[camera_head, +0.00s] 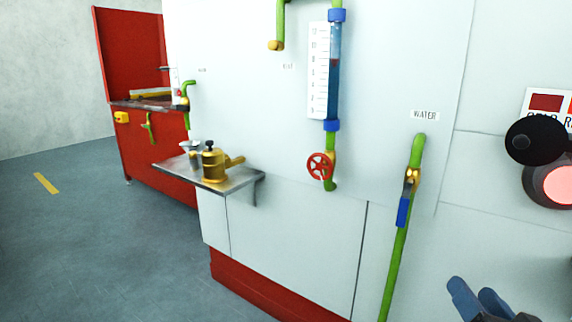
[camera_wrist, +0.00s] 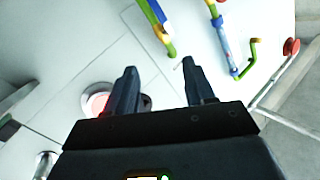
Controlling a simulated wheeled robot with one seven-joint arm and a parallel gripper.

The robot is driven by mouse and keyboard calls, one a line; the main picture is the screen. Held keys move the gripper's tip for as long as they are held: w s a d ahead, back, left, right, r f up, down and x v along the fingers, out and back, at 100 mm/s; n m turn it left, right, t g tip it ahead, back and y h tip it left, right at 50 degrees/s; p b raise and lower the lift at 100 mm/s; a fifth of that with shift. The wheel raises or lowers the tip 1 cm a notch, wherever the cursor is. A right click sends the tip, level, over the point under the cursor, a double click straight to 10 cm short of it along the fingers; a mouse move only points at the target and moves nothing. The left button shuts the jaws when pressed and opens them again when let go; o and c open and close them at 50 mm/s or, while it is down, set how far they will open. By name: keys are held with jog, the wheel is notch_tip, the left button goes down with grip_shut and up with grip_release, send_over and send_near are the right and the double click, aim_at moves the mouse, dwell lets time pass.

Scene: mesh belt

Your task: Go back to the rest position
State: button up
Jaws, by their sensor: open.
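My gripper (camera_head: 484,300) shows at the bottom right of the head view, where only its blue-grey fingers are seen. In the wrist view, my gripper (camera_wrist: 160,88) has its two dark fingers spread apart with nothing between them. It is apart from the white panel (camera_wrist: 75,45) in front of it. Most of my arm is out of view.
The white panel carries a green water pipe (camera_head: 397,255) with a blue-handled valve (camera_head: 403,210), a blue sight tube (camera_head: 335,75) and a red handwheel (camera_head: 320,166). A red round lamp (camera_head: 557,185) is at right. A small shelf (camera_head: 213,182) juts out. Floor at left (camera_head: 80,240) is clear.

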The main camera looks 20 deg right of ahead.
jog(key=s+a+n+y+p, duration=0.1)
jog(key=s+a+n+y, duration=0.1)
jog(key=s+a, duration=0.3)
jog(key=s+a+f+n+g+y+p, duration=0.1)
jog(key=s+a+n+y+p, duration=0.1)
jog(key=s, duration=1.1)
jog(key=s+a+f+n+g+y+p, duration=0.1)
jog(key=s+a+n, duration=0.3)
jog(key=s+a, duration=0.3)
jog(key=shift+s+a+y+p, duration=0.35)
jog(key=shift+s+y, duration=0.05)
jog(key=shift+s, duration=0.6)
